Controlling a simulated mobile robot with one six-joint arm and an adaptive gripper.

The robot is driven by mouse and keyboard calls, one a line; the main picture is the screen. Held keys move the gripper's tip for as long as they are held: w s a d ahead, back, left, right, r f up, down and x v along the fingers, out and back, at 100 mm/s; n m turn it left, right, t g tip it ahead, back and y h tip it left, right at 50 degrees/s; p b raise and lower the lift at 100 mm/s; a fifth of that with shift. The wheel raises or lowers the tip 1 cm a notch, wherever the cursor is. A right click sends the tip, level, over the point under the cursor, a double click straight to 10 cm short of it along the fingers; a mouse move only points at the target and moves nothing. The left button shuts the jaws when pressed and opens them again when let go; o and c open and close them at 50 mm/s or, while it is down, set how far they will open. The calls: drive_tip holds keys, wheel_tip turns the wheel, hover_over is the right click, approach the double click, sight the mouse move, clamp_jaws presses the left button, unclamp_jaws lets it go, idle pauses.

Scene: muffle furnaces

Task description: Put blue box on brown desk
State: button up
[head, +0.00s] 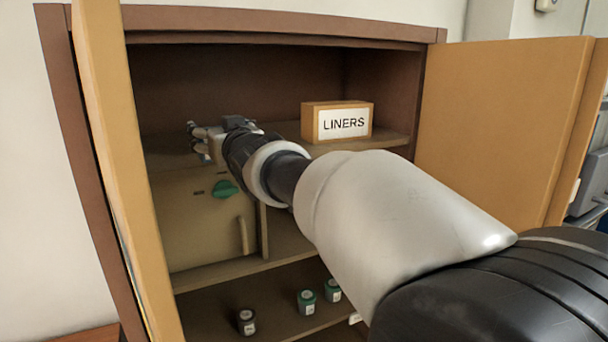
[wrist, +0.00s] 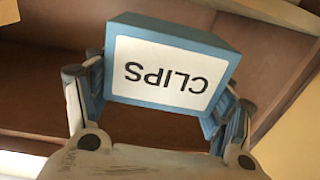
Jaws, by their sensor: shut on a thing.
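The blue box (wrist: 222,42) has a white label reading CLIPS, which is upside down in the wrist view. My gripper (wrist: 158,98) is shut on it, with one finger on each side of the box. In the head view my gripper (head: 203,140) is inside the open cabinet, at the left of the upper shelf. The blue box cannot be clearly made out in the head view. A reddish-brown surface (head: 88,334) shows at the bottom left edge of the head view; I cannot tell if it is the brown desk.
The cabinet (head: 230,62) has open doors at left (head: 112,130) and right (head: 500,120). An orange LINERS box (head: 311,120) stands on the upper shelf. Below are a beige unit (head: 195,240) with a green knob (head: 226,189) and several small jars (head: 306,302).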

drive_tip(key=f+b, duration=0.1)
drive_tip(key=s+f+b, duration=0.1)
drive_tip(key=f, duration=0.1)
drive_tip(key=f+b, duration=0.1)
drive_tip(key=b, duration=0.1)
drive_tip(key=shift+s+d+f, duration=0.15)
drive_tip(key=shift+d, duration=0.2)
drive_tip(key=w+d+f+m+h+b, duration=0.1)
drive_tip(key=d+f, duration=0.4)
drive_tip(key=f, duration=0.4)
drive_tip(key=w+d+f+t+h+b, duration=0.1)
drive_tip(key=d+f+b, duration=0.1)
drive_tip(key=d+f, duration=0.5)
drive_tip(key=w+d+f+m+h+b, duration=0.1)
drive_tip(key=d+f, duration=0.2)
drive_tip(key=f, duration=0.7)
drive_tip(key=s+d+f+m+h, duration=0.2)
drive_tip(key=s+d+f, duration=0.2)
drive_tip(key=d+f, duration=0.2)
drive_tip(key=s+d+f+m+t+h, duration=0.1)
drive_tip(key=s+d+f+h, duration=0.2)
drive_tip(key=d, duration=0.7)
wheel_tip(320, 180, down, 3)
drive_tip(key=shift+s+f+m+h, duration=0.15)
drive_tip(key=shift+s+m+h, duration=0.2)
drive_tip(key=shift+s, duration=0.9)
